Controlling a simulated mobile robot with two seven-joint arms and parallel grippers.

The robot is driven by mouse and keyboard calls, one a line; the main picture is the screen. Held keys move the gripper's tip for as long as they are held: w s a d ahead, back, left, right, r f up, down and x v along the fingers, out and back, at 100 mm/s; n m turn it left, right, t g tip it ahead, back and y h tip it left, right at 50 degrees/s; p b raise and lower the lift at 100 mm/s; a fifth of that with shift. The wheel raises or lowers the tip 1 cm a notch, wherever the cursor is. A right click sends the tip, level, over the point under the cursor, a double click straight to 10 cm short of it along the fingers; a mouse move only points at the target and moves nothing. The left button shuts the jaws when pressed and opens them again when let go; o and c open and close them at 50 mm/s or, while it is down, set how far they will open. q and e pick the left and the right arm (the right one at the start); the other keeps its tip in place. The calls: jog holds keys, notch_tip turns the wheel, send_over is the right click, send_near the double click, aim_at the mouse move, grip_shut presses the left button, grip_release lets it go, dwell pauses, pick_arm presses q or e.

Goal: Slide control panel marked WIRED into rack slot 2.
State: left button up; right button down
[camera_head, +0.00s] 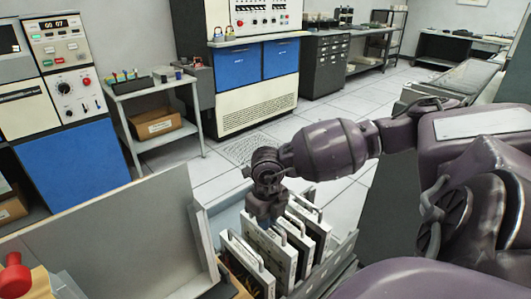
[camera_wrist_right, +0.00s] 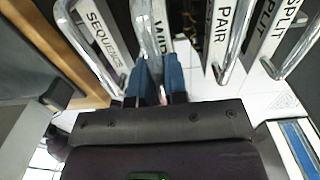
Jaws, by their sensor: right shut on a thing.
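My right gripper (camera_head: 267,213) points down over the row of panels in the head view. In the right wrist view its blue fingers (camera_wrist_right: 157,78) are shut on the WIRED panel's metal handle. In the head view the panel under the gripper (camera_head: 270,248) is upright among the others. No slot numbers are readable. My left gripper is out of view.
Two panels to the right read SPLIT (camera_wrist_right: 292,24). A tall grey plate (camera_head: 125,240) stands left of the row, with a red knob (camera_head: 14,275) at the far lower left. A small table (camera_head: 160,85) and blue-fronted cabinets (camera_head: 262,62) stand behind. Floor between is clear.

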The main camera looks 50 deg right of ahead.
jog(key=shift+w+f, duration=0.1)
dwell(0.4)
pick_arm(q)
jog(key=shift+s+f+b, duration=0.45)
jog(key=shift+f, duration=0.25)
pick_arm(e)
jog(key=shift+f, duration=1.2)
jog(key=c, duration=1.1)
grip_release()
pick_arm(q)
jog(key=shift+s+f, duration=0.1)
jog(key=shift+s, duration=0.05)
pick_arm(e)
jog(key=shift+f, duration=0.1)
jog(key=shift+s+f, duration=0.1)
jog(key=shift+s, duration=0.1)
